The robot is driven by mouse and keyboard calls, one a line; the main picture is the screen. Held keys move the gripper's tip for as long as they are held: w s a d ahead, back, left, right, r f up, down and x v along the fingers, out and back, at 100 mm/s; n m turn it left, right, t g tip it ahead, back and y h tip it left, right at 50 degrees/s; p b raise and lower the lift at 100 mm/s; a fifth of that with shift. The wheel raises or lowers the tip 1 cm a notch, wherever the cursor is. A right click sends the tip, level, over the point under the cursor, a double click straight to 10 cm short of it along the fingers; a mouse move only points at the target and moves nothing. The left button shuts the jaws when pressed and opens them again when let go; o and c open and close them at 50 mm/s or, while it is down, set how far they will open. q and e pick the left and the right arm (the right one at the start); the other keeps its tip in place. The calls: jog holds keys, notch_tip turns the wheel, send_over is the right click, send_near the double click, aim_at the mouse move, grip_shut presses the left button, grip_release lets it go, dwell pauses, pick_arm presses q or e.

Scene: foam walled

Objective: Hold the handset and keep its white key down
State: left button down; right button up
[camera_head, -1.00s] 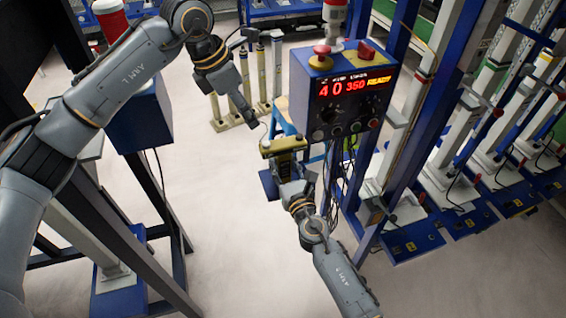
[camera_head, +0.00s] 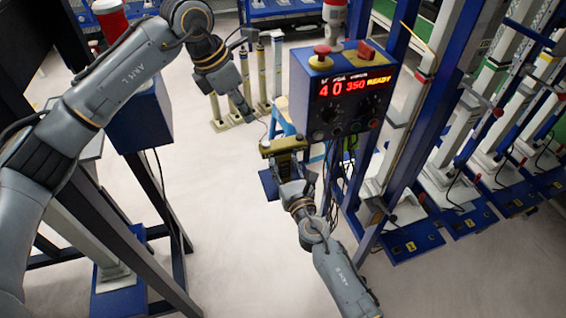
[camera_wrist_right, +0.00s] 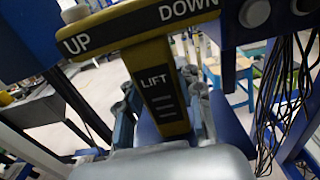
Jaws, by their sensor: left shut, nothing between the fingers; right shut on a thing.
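The yellow and black handset (camera_head: 285,144) is held in front of the control box. In the right wrist view its face (camera_wrist_right: 158,85) reads UP, DOWN and LIFT. My right gripper (camera_wrist_right: 160,112) is shut on the handset's LIFT stem, with a finger on each side. My left gripper (camera_head: 249,117) is shut and empty, its tips above and left of the handset's left end, apart from it in the head view. It does not show in the wrist view.
The blue control box (camera_head: 343,90) has a lit display reading 40, 350 and READY, with red buttons on top. Cables hang below it. Blue and grey posts (camera_head: 395,140) stand to the right, a dark frame (camera_head: 160,200) to the left.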

aim_at(264, 146)
dwell(0.7)
pick_arm(q)
jog(key=d+m+t, duration=0.1)
jog(key=t, duration=0.1)
jog(key=d+r+m+t+h, duration=0.1)
jog(key=w+d+m+t, duration=0.1)
jog(key=t, duration=0.1)
jog(key=shift+d+r+t+h, duration=0.1)
jog(key=shift+r+t+h, duration=0.2)
jog(key=shift+r+h, duration=0.1)
jog(key=shift+f, duration=0.15)
jog(key=shift+f, duration=4.3)
jog(key=shift+f, duration=0.1)
jog(key=shift+f, duration=0.35)
